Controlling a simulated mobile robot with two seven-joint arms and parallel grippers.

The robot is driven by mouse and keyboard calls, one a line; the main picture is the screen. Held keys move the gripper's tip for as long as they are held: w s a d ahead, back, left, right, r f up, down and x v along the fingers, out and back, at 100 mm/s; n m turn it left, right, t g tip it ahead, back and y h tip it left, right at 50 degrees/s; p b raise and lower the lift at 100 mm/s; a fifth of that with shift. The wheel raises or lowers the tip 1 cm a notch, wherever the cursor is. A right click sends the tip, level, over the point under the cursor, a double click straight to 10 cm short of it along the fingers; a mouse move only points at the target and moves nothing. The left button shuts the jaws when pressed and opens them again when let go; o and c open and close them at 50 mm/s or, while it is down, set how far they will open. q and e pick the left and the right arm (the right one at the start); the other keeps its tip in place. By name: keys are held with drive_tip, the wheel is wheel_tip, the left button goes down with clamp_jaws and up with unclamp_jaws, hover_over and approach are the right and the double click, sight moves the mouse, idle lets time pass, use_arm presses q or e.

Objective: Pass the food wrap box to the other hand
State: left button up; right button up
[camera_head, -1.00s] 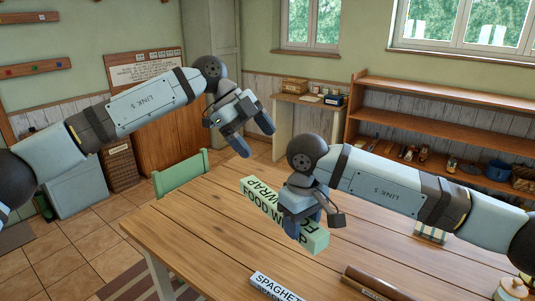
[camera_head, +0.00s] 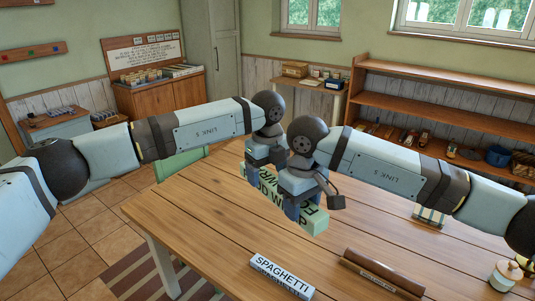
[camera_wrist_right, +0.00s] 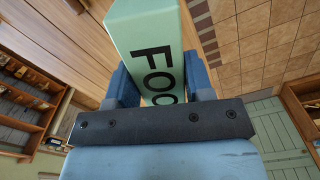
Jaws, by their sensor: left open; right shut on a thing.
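The food wrap box (camera_head: 268,189) is a long pale green box with black lettering, held above the wooden table. My right gripper (camera_head: 300,207) is shut on the box toward its near end. The right wrist view shows the box (camera_wrist_right: 150,32) between the two blue fingers of that gripper (camera_wrist_right: 160,82). My left gripper (camera_head: 262,166) is open at the far left end of the box, close beside my right gripper. Its fingertips are partly hidden, so I cannot tell whether they touch the box.
The wooden table (camera_head: 215,220) has a spaghetti box (camera_head: 281,276) and a brown box (camera_head: 382,274) near its front edge. A jar (camera_head: 506,274) and a small striped box (camera_head: 430,217) are at right. A green chair (camera_head: 180,163) stands behind. The table's left part is clear.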

use_arm(q)
drive_tip(key=shift+f, duration=1.25)
drive_tip(key=c, duration=1.1)
drive_tip(key=shift+o, duration=0.2)
use_arm(e)
drive_tip(key=o, duration=1.1)
